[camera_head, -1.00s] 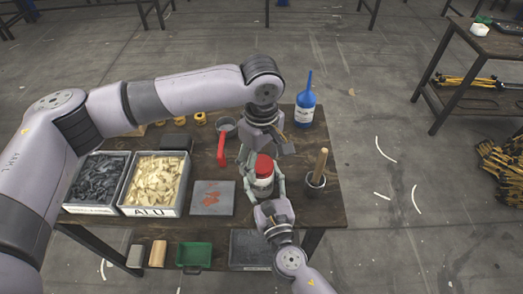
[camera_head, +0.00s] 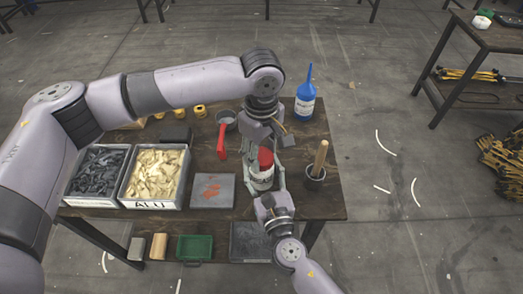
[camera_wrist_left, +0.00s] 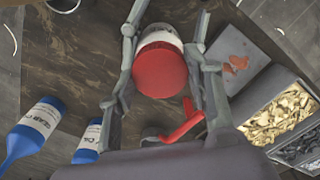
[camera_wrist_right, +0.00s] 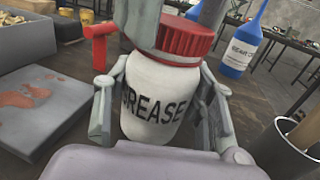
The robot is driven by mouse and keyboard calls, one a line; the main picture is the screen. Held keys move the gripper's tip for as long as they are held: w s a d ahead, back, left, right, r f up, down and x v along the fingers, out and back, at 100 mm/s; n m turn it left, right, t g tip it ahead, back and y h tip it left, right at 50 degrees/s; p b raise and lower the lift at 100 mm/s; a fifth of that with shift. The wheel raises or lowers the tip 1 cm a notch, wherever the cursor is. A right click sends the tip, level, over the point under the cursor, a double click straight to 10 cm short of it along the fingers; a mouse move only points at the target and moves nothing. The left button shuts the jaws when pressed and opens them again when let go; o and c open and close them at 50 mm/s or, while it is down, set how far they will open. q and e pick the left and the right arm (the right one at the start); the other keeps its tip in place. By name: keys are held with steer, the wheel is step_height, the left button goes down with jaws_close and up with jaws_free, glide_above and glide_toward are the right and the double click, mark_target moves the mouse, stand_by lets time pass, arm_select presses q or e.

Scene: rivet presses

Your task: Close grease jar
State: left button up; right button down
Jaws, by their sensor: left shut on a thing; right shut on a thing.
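My left gripper (camera_wrist_left: 163,50) comes from above and is shut on the lid, one finger on each side. My right gripper (camera_wrist_right: 160,100) is shut around the jar's body from the near side. A left finger hides part of the lid and jar shoulder in the right wrist view.
A red-handled tool (camera_head: 221,142) and a grey plate with orange smears (camera_head: 212,190) lie left of the jar. A dark cup (camera_head: 314,178) with a wooden handle stands close right. A blue bottle (camera_head: 305,100) stands behind. Bins of parts (camera_head: 152,205) fill the table's left.

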arm_select(q)
steer(key=m, duration=0.5)
steer(key=shift+c, duration=0.3)
steer(key=m, duration=1.7)
steer(key=shift+m, duration=0.4)
steer(key=m, duration=1)
steer(key=shift+f, duration=0.1)
steer(key=m, duration=1.1)
steer(key=o, duration=1.4)
step_height(320, 180, up, 12)
